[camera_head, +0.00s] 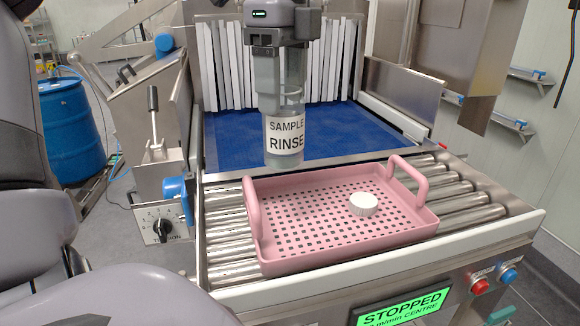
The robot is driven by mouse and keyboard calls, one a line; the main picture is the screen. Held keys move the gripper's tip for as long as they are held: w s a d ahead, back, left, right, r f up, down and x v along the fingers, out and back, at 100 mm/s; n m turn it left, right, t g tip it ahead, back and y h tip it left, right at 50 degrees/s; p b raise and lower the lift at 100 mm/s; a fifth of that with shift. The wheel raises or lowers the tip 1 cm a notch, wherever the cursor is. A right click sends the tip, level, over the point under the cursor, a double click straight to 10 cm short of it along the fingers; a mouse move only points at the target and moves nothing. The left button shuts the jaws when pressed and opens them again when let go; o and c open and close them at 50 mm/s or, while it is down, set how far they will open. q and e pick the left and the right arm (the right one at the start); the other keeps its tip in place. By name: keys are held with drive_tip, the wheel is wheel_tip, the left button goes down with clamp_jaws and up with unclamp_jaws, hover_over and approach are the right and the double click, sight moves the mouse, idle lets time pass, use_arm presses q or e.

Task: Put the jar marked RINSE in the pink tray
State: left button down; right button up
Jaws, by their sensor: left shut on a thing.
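A clear jar (285,135) bears a white label reading SAMPLE RINSE. My left gripper (281,85) is shut on the upper part of the jar and holds it upright, pointing down from above. In the picture the jar's base overlaps the back edge of the pink tray (300,260); its exact height above the tray is hard to tell. The tray stands on the metal rollers, with a perforated floor and a raised handle at each end. My right gripper is not in view.
A blue belt (350,130) runs back to pale strip curtains (225,60). Bare rollers (465,200) lie right of the tray. A control box with a dial (158,222) and a lever stands left. A green display (400,308) reads STOPPED. A blue drum (68,125) stands far left.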

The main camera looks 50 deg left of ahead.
sight(284, 163)
use_arm(q)
wheel_tip(284, 163, down, 12)
drive_tip(key=shift+c, duration=1.2)
unclamp_jaws()
drive_tip(key=shift+r, duration=0.1)
wheel_tip(284, 163, up, 12)
drive_tip(key=shift+r, duration=0.1)
